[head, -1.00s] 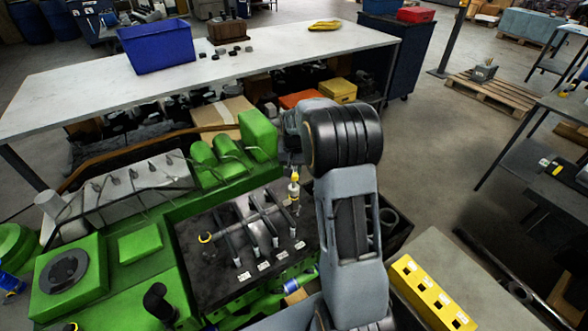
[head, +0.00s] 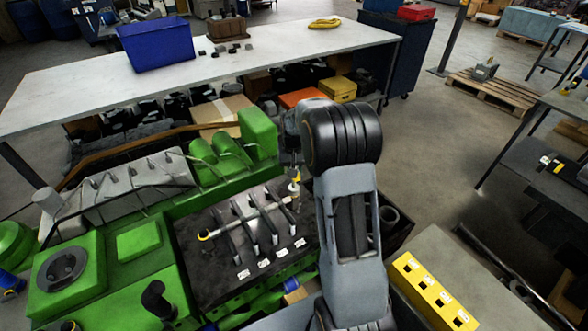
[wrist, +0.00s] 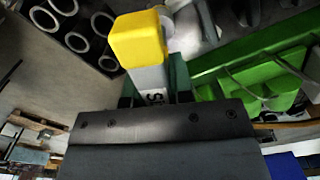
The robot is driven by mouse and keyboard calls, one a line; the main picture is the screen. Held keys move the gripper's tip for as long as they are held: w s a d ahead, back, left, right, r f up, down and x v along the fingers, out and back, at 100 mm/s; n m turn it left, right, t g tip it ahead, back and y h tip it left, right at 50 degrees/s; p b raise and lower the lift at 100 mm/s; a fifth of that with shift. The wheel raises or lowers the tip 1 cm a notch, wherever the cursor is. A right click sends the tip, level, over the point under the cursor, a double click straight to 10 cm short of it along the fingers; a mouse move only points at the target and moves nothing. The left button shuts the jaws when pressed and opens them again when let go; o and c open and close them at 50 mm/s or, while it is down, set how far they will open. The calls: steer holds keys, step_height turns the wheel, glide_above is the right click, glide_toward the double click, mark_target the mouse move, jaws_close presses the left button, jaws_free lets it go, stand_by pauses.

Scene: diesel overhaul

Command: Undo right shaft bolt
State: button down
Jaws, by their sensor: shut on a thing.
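My gripper (head: 293,160) is partly hidden behind my arm in the head view. It is shut on a tool (head: 294,186), which hangs down over the right end of the rocker shaft (head: 268,210). In the wrist view the tool (wrist: 140,45) has a yellow end cap and a grey body with partly hidden lettering. The right shaft bolt is hidden or too small to make out beneath the tool. I cannot tell whether the tool touches it. A yellow piece (head: 206,235) sits at the shaft's left end.
The green engine (head: 110,270) fills the lower left, with green covers (head: 258,132) behind the shaft. A yellow labelled block (head: 432,290) lies on a bench (head: 480,290) at right. Dark hollow cylinders (wrist: 62,22) show in the wrist view. A blue bin (head: 155,45) stands on the white table (head: 60,95).

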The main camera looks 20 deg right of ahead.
steer(key=n, duration=0.3)
steer(key=shift+n, duration=0.3)
steer(key=n, duration=0.5)
steer(key=shift+r, duration=0.1)
steer(key=n, duration=0.6)
steer(key=shift+w+n, duration=0.1)
steer(key=shift+n, duration=0.2)
steer(key=n, duration=1.1)
steer(key=shift+n, duration=0.4)
steer(key=n, duration=0.4)
steer(key=shift+r+n, duration=0.1)
steer(key=shift+n, duration=0.3)
